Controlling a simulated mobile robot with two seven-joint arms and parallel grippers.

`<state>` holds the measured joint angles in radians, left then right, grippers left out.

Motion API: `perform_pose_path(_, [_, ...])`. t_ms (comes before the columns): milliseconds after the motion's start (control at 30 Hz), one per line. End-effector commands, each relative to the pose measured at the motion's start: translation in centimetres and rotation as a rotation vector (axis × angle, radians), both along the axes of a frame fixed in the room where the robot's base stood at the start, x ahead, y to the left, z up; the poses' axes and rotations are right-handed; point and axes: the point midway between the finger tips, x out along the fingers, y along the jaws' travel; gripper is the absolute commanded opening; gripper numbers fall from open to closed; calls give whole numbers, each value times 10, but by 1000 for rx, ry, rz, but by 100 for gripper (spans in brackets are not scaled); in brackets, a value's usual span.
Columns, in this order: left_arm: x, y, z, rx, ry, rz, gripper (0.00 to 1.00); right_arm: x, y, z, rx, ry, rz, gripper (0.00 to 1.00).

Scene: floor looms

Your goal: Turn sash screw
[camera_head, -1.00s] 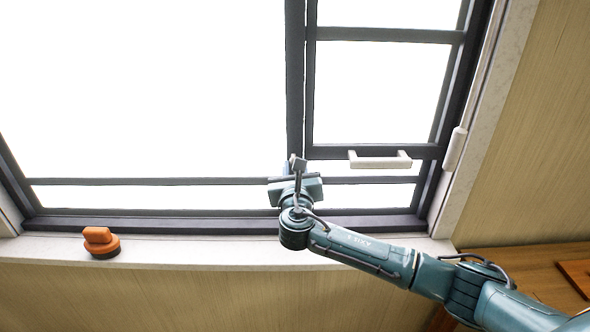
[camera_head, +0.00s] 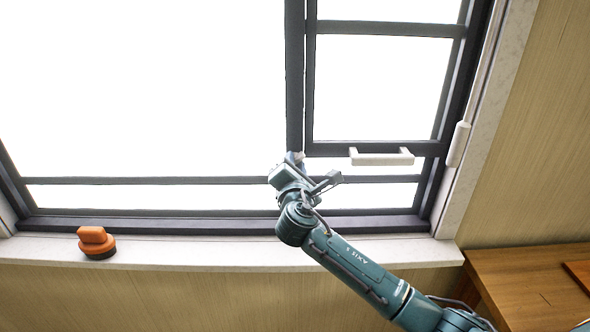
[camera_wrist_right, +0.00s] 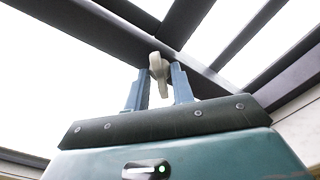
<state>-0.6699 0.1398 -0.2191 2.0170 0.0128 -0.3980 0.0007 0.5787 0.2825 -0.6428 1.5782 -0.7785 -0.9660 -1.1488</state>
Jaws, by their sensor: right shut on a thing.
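The sash screw (camera_wrist_right: 159,70) is a pale, off-white knob at the window frame in the right wrist view. My right gripper (camera_wrist_right: 159,82) has its two blue fingers on either side of it and is shut on it. In the head view my right gripper (camera_head: 296,160) is at the lower end of the dark middle post, and its wrist hides most of the screw. The dark window sash (camera_head: 375,150) with a white bar handle (camera_head: 381,157) is just to the right. My left gripper is not in view.
An orange suction-cup-like object (camera_head: 97,242) stands on the pale sill (camera_head: 200,252) at the left. A white fitting (camera_head: 458,145) is on the right side of the frame. A wooden surface (camera_head: 520,290) is at the lower right.

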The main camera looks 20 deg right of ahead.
Motion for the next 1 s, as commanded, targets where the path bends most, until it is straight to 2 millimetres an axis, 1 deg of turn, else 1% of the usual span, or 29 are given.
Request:
perform_pose_path(33, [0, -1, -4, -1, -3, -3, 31, -1, 0, -4, 47, -10, -1, 1])
perform_pose_path(100, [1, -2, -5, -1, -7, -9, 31, -1, 0, -4, 112, -28, -1, 1])
perform_pose_path(500, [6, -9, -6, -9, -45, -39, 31, -1, 0, -4, 465, -130, -1, 1])
perform_pose_path(800, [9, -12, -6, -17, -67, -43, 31, 0, 0, -4, 655, -184, -1, 1])
perform_pose_path(1000, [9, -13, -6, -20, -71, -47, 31, 0, 0, -3, 725, -205, -2, 1])
